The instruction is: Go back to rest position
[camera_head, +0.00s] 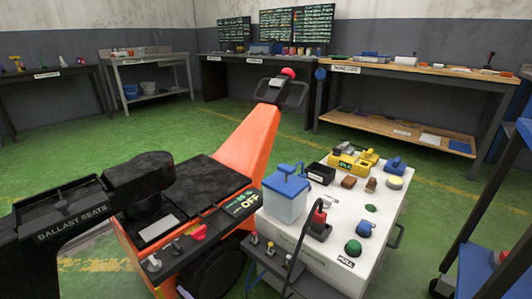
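Neither of my grippers shows in the head view, and I see no arm of mine that I can be sure of. The view takes in an orange and black machine (252,137) with a handle and a red knob (288,72) on top. A white cart (385,222) stands right of it, with several things on its top. Among these are a blue-lidded container (286,197), a black box (320,173), a green dome (353,247) and a yellow piece (345,161).
A black tray labelled "BALLAST SEATS" (60,218) is at the left front. A blue shelf rack (490,225) stands at the right edge. A wooden workbench (430,73) and other tables line the back walls. Green floor (215,122) is open behind the machine.

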